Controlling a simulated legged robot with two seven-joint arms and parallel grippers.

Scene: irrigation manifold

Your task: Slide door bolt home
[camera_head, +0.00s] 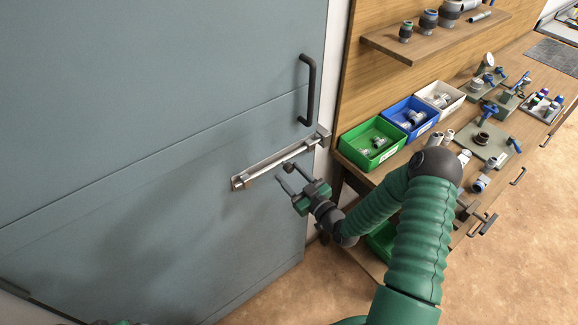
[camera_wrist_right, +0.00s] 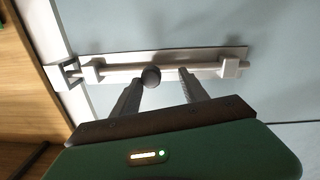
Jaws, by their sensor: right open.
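The metal door bolt (camera_head: 262,172) is mounted on the blue-grey door (camera_head: 150,90), below its dark handle (camera_head: 308,90). In the right wrist view, its rod (camera_wrist_right: 115,70) runs through brackets on a pale plate, with the keeper (camera_wrist_right: 62,74) at the left on the frame. Whether the rod tip is inside the keeper is unclear. My right gripper (camera_head: 283,173) is open, its fingers pointing at the bolt. In the wrist view, the dark round knob (camera_wrist_right: 151,77) appears between the fingertips (camera_wrist_right: 159,75), nearer the left finger. Contact cannot be told. My left gripper is not clearly visible.
A wooden workbench stands right of the door, with green (camera_head: 371,143), blue (camera_head: 409,118) and white (camera_head: 440,98) bins of fittings. A shelf (camera_head: 430,40) hangs above. My right arm crosses in front of the bench. The door face left of the bolt is clear.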

